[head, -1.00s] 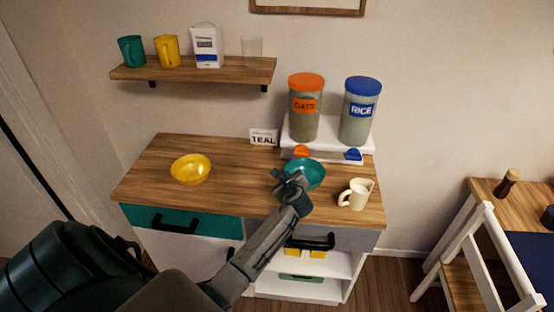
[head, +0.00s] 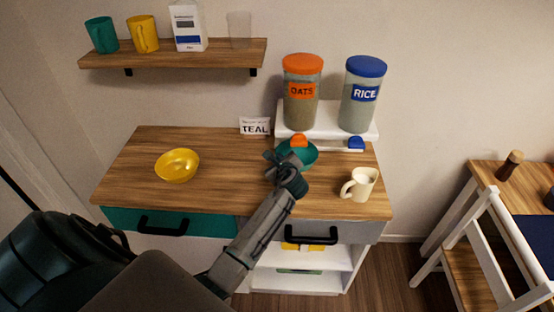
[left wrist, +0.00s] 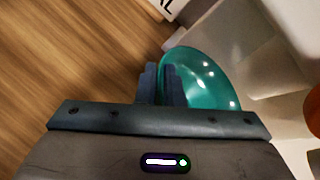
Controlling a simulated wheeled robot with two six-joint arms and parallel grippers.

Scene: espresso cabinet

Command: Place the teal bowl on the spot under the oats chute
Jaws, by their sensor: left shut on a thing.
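The teal bowl (head: 304,158) is at the back right of the wooden counter, in front of and partly below the orange oats chute (head: 298,141). My left gripper (head: 279,165) is shut on the bowl's left rim. In the left wrist view the fingers (left wrist: 166,84) pinch the rim of the teal bowl (left wrist: 205,78), which lies to their right. The oats canister (head: 302,95) with an orange lid stands above the chute. Whether the bowl touches the counter cannot be told. My right gripper does not show.
A yellow bowl (head: 177,166) sits on the counter's left part. A cream jug (head: 360,184) stands at the front right. The rice canister (head: 359,97) and blue chute (head: 356,144) are right of the oats. A TEAL sign (head: 255,126) stands at the back. The middle counter is clear.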

